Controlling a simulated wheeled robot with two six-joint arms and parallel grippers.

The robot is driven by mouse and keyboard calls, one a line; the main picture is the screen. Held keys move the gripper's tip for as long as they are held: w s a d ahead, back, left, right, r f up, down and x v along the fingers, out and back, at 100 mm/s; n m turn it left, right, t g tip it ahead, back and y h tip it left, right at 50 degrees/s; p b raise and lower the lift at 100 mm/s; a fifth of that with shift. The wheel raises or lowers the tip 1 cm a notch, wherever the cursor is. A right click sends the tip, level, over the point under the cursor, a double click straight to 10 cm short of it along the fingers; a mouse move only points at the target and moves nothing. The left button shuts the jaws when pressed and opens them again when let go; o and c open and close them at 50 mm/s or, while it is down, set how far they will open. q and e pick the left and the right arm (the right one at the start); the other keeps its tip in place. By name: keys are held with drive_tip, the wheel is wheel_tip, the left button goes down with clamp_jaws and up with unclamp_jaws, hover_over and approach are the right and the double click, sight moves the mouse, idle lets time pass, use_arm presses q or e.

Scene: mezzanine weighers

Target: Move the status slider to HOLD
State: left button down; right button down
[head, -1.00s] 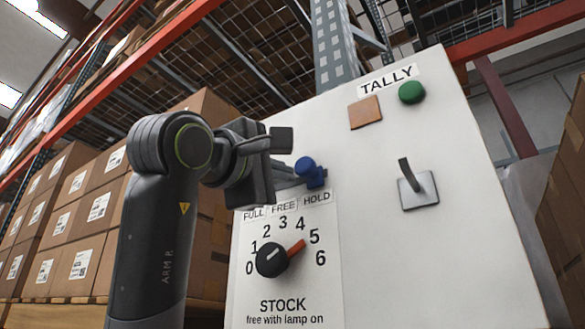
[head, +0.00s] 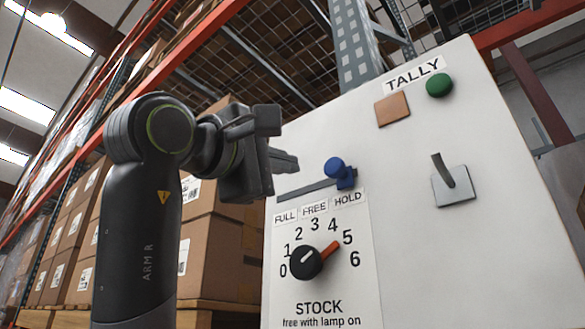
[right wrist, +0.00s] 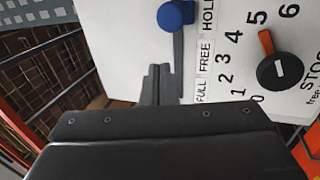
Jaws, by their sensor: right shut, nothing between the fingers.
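The status slider's blue knob (head: 338,171) stands at the right end of its dark slot (head: 305,191) on the white panel. It is above the HOLD label (head: 348,198); FREE and FULL lie to its left. In the right wrist view the knob (right wrist: 172,15) is at the top, by the HOLD label. My right gripper (head: 292,161) is shut and empty, left of the knob with a clear gap. Its closed fingertips (right wrist: 158,75) also show in the right wrist view, apart from the knob. My left gripper is not in view.
To the right are a metal lever (head: 445,172), a brown square (head: 392,108) and a green button (head: 439,85) beside the TALLY label. Cartons (head: 205,245) stand behind my arm.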

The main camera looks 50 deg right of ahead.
drive_tip(key=shift+s+a, duration=0.2)
drive_tip(key=shift+a, duration=2.25)
drive_tip(key=shift+w+d, duration=0.1)
drive_tip(key=shift+w, duration=0.05)
